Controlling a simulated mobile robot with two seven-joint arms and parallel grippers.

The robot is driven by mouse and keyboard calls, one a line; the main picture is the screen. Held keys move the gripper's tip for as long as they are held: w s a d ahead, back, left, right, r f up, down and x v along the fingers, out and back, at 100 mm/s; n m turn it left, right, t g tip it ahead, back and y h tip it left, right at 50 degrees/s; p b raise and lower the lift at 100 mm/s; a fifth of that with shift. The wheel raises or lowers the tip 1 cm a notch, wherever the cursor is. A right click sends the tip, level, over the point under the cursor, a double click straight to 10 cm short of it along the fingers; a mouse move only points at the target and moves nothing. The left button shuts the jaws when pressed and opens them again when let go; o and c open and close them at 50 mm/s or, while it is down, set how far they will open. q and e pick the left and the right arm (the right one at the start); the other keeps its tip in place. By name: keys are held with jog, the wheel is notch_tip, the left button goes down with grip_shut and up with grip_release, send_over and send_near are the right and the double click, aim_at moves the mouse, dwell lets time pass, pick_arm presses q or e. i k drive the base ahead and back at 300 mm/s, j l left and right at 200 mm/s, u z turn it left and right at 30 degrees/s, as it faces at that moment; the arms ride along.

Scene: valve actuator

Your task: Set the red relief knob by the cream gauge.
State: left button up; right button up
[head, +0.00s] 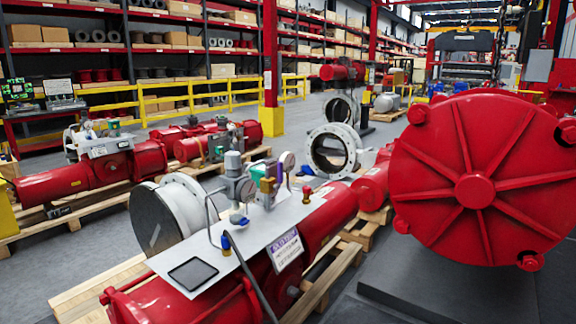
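A small red knob (307,191) on a short brass-coloured stem stands upright at the right end of a grey mounting plate (262,226). The plate lies on top of a large red actuator cylinder (330,217). A round pale gauge (288,160) rises behind and left of the knob, its face partly turned away. A second round gauge (247,189) sits lower and further left, on a grey fitting. The gauges are too small to read, and I cannot tell which is the cream one. Neither of my grippers shows in the head view.
A black flat pad (193,273) lies on the plate's near left. A blue-capped fitting (226,241) and a curved pipe stand nearby. A big red ribbed disc (474,185) stands on the right. Pallets lie below the actuator.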

aim_at(306, 189)
jog(key=i+l+u, duration=0.3)
jog(key=i+l, duration=0.8)
jog(key=i, duration=0.15)
